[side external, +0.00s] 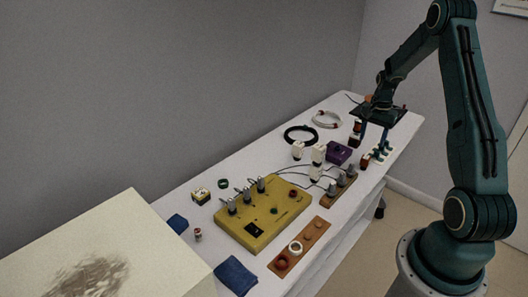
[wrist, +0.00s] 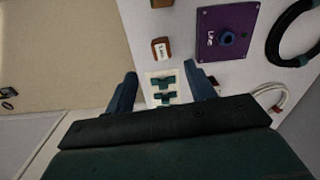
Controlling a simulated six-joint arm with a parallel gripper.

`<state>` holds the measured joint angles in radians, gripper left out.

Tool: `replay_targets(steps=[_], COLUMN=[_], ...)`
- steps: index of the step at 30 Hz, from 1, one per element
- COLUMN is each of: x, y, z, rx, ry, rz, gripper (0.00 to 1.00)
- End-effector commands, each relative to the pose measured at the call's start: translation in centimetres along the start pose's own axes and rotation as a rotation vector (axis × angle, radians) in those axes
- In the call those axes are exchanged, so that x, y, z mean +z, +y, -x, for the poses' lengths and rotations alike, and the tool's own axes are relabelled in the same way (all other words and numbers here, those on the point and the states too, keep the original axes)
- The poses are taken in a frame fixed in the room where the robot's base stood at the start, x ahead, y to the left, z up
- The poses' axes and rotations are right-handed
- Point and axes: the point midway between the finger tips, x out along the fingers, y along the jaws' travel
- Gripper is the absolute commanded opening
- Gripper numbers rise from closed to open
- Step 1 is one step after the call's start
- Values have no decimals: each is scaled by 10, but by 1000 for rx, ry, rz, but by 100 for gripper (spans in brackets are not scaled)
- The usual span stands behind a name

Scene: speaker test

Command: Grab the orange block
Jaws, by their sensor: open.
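A small orange patch (side external: 369,98) shows at the far end of the table in the side view, partly hidden by my gripper; I cannot tell whether it is a block. A small red-brown block with a white label (wrist: 161,49) lies just beyond my fingertips in the wrist view; it seems to be the dark red block (side external: 366,160) in the side view. My gripper (side external: 374,138) is open and points down over the far part of the table. In the wrist view its fingers (wrist: 160,72) are spread, with nothing held between them.
A white plate with green parts (wrist: 162,88) lies below my fingers. A purple box (side external: 338,153) stands beside it. Black (side external: 300,135) and white (side external: 327,119) cable coils lie nearby. A yellow panel (side external: 262,218) and wooden strips lie closer. The table edge is near my gripper.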

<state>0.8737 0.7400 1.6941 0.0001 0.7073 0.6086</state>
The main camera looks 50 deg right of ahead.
Motion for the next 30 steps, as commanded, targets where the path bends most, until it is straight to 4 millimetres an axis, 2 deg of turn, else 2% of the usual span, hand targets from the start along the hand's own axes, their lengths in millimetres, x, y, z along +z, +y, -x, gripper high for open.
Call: replay_targets(steps=[3,9,21,30], x=[1,0,0,-1], y=[0,0,0,-2], z=[-20,-41,-50,-78], rx=[2,1,1,1], ry=[-3,-1,-1,-2], rz=[0,0,0,1], gripper=[55,55,55,55])
